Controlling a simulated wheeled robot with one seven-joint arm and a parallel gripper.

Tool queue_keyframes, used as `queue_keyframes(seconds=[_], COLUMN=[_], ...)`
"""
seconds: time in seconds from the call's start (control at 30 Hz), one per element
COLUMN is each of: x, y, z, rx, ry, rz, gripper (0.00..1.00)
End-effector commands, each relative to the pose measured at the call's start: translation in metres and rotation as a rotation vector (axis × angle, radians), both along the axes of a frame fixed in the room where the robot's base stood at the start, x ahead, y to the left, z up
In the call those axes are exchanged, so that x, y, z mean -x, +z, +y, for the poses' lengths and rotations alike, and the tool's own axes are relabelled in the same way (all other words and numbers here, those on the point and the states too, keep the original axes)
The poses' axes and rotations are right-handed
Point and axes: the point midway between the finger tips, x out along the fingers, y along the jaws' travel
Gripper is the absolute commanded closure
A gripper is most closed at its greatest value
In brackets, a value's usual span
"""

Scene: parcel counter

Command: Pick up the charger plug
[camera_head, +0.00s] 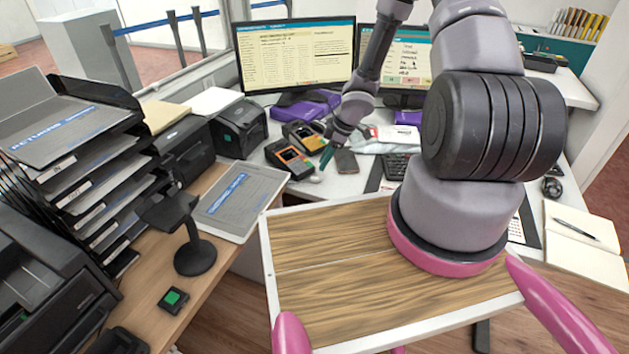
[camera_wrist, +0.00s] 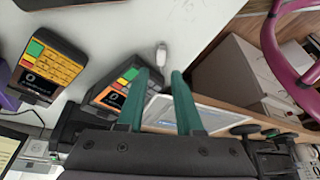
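The charger plug (camera_wrist: 161,55) is a small white object on the white counter in the wrist view. In the head view it is a small pale shape (camera_head: 316,179) beside the front payment terminal. My gripper (camera_wrist: 160,73) is open, with two teal fingers apart and nothing between them. The plug lies just beyond the fingertips, roughly in line with the gap between them. In the head view my gripper (camera_head: 327,155) points down just above and to the right of the plug, and appears clear of it.
A dark flat device (camera_head: 346,161) lies to the right. A grey clipboard (camera_head: 240,200) lies to the left.

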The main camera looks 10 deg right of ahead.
Motion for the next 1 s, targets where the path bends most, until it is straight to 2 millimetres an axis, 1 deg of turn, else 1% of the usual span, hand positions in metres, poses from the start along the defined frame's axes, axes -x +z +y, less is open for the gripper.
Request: queue_keyframes(seconds=[0.1, 0.33, 0.6, 0.67, 0.77, 0.97, 1.0], x=[-0.001, -0.001, -0.002, -0.003, -0.004, -0.004, -0.004], y=[-0.008, -0.017, -0.05, -0.055, -0.059, -0.059, -0.059], z=[0.001, 0.006, 0.02, 0.022, 0.023, 0.023, 0.023], rx=[0.003, 0.004, 0.005, 0.004, 0.004, 0.004, 0.004], ry=[-0.003, -0.001, 0.0, -0.002, -0.002, -0.003, -0.003], rz=[0.0, 0.001, 0.0, 0.0, 0.0, -0.001, -0.001], gripper=[0.65, 0.65, 0.65, 0.65, 0.65, 0.65, 0.8])
